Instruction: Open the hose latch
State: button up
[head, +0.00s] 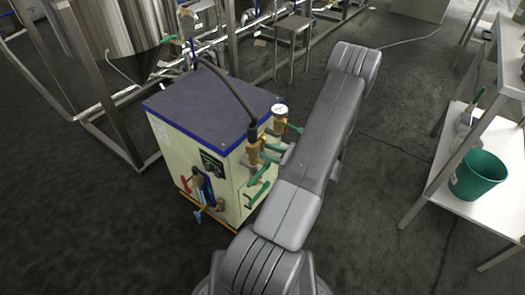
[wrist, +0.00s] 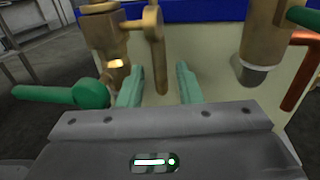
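The hose latch appears to be the brass lever (wrist: 159,60) hanging from the brass coupling (wrist: 106,38) in the wrist view. My gripper (wrist: 158,78) has two pale green fingers, open and apart. The lever's lower end shows between them in the picture; I cannot tell if either finger touches it. In the head view a black hose (head: 232,86) runs down to brass fittings (head: 254,146) on the corner of a cream box (head: 225,175). My arm partly hides that side and the gripper there.
A green valve handle (wrist: 88,94) sits left of my fingers. A brass pipe with a grey end (wrist: 256,62) and an orange-brown handle (wrist: 299,72) are at right. A white gauge (head: 279,110) tops the fittings. A shelf with a green bucket (head: 478,175) stands at right.

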jog(key=shift+x, duration=1.35)
jog(key=shift+c, duration=0.4)
grip_shut()
